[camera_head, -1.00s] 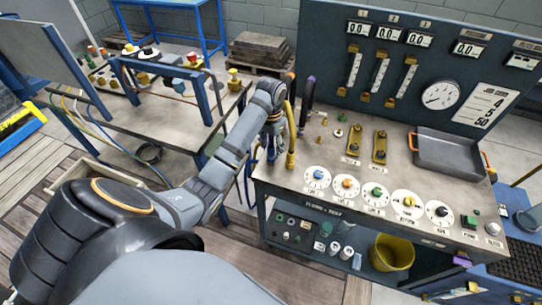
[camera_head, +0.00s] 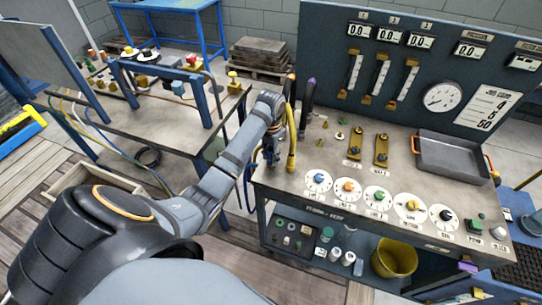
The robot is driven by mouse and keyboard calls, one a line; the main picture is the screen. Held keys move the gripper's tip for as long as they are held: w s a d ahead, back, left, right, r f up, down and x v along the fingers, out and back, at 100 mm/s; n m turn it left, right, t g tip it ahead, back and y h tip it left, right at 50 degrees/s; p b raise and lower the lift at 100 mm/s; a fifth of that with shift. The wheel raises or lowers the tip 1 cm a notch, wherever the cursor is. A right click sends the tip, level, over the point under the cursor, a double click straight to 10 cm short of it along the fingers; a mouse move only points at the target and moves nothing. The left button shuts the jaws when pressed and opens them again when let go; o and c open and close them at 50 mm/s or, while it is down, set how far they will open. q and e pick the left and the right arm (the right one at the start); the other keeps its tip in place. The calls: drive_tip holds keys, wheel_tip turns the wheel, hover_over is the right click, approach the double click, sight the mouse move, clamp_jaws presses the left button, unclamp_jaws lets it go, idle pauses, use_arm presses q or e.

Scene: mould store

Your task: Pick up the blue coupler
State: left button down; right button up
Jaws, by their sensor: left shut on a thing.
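My left gripper (camera_head: 271,150) is at the left end of the test bench (camera_head: 330,160), beside the upright hose ends. It is shut on a small blue piece (camera_head: 269,156), which looks like the blue coupler. The fingers and wrist hide most of it. A blue hose (camera_head: 247,188) hangs down past the bench's left edge just below the gripper. A yellow hose end (camera_head: 291,150) stands close to the right of the gripper. A black one with a purple top (camera_head: 307,105) stands behind it. My right gripper is not in view.
Dials (camera_head: 348,187) line the bench's front and a grey tray (camera_head: 452,155) sits at its right. A panel with gauges (camera_head: 438,97) rises behind. A yellow bucket (camera_head: 394,258) stands on the lower shelf. Another table (camera_head: 120,130) with hoses stands at left.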

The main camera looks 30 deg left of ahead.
sight(271, 149)
use_arm(q)
drive_tip(key=shift+w+r, duration=0.1)
drive_tip(key=shift+r, duration=0.25)
wheel_tip(271, 149, up, 2)
drive_tip(key=shift+r+p, duration=0.2)
drive_tip(key=shift+p, duration=0.3)
drive_tip(key=s+d+r+p, duration=0.4)
drive_tip(key=d+r+p, duration=0.6)
drive_tip(key=d+p, duration=0.3)
drive_tip(key=shift+d, duration=0.2)
drive_tip(key=shift+f, duration=0.15)
